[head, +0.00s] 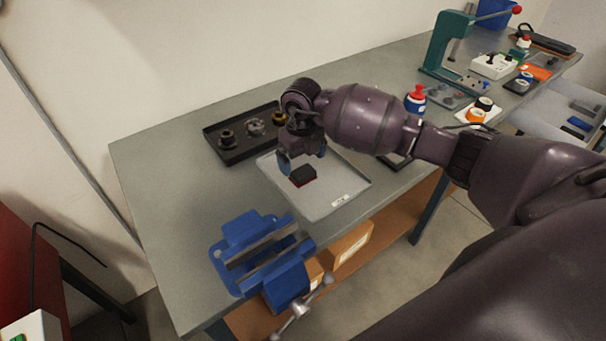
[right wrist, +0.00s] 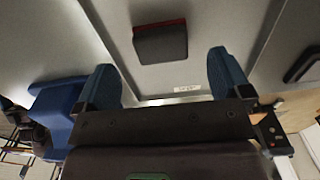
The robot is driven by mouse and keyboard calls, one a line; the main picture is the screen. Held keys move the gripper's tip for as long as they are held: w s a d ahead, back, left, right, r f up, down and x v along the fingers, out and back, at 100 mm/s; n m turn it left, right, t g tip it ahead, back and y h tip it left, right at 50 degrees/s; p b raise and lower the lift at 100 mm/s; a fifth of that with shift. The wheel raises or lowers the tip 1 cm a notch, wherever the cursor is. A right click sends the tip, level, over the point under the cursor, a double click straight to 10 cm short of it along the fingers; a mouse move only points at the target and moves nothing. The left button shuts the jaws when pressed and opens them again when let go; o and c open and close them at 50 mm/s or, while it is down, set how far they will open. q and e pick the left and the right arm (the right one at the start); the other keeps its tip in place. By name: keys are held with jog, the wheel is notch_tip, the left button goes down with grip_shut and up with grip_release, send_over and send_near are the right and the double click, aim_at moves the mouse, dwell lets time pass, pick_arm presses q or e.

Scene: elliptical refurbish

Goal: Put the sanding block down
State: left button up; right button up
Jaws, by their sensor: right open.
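The sanding block (head: 302,175) is a small black block with a red underside. It lies on the light grey tray (head: 337,199) on the workbench. It also shows in the right wrist view (right wrist: 160,43), apart from both fingers. My right gripper (head: 303,164) is above the tray, close over the block. In the right wrist view its blue fingers (right wrist: 165,82) are spread wide with nothing between them. My left gripper is not in view.
A blue vise (head: 262,256) stands at the bench's front edge. A black tray (head: 231,155) with several round parts lies behind the grey tray. A red-capped bottle (head: 416,98) and a green press (head: 440,58) stand to the right. The bench's left end (head: 160,210) is clear.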

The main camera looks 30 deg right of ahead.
aim_at(303, 171)
jog(key=shift+s+f, duration=0.15)
jog(key=shift+f, duration=2.2)
jog(key=shift+d, duration=0.1)
jog(key=c, duration=1.1)
